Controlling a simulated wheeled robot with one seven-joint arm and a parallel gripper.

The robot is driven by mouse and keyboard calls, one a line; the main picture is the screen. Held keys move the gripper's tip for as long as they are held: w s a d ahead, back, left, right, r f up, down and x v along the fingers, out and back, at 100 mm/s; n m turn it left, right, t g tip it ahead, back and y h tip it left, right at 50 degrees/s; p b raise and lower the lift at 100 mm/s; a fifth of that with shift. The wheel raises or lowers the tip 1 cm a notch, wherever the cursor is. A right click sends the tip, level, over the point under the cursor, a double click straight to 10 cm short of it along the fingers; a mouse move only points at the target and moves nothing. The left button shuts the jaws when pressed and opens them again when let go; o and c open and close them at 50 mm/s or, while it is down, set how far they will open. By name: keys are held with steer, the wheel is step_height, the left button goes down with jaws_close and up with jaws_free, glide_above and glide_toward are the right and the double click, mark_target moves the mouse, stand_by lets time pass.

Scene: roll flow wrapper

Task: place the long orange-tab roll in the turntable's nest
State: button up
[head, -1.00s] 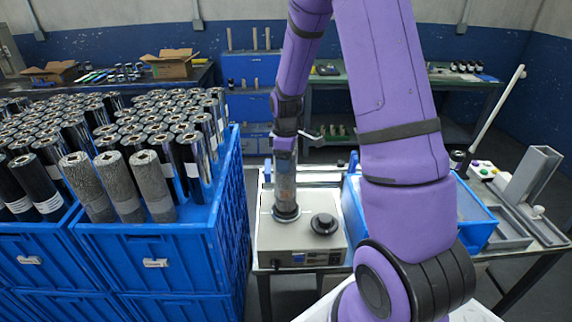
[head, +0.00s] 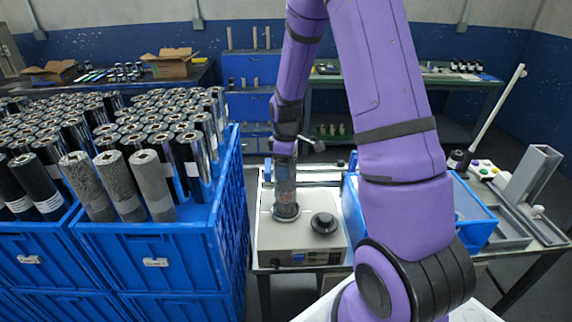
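A machine with a light metal housing (head: 300,240) stands on the table in the middle of the view. A round dark nest (head: 286,212) is on its top at the left, with a black round knob-like part (head: 324,223) beside it. A long, slim grey roll with a brownish tint (head: 286,186) stands upright, its lower end at the nest. An orange tab cannot be made out clearly. My gripper (head: 285,150) points down at the roll's upper end. Its fingers are too small and hidden to show whether they grip the roll.
Blue crates (head: 160,252) full of dark and silver rolls stand close on the left. A blue bin (head: 480,222) is right of the machine, partly behind my arm. A grey metal holder (head: 535,175) and a button box (head: 483,170) are farther right.

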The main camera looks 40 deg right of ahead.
step_height(320, 180, up, 12)
steer(key=shift+r, duration=0.1)
steer(key=s+a+r+m+t, duration=0.25)
steer(key=s+a+r, duration=0.25)
steer(key=s+r, duration=0.3)
steer(key=s+a+r+m+t, duration=0.1)
steer(key=s+a+r+m, duration=0.3)
steer(key=s+r, duration=0.45)
steer(key=s+a+r+m+t, duration=0.1)
steer(key=s+a, duration=0.3)
steer(key=s, duration=0.6)
steer(key=shift+r+m+t, duration=0.15)
steer(key=shift+m+t, duration=0.2)
stand_by(1.0)
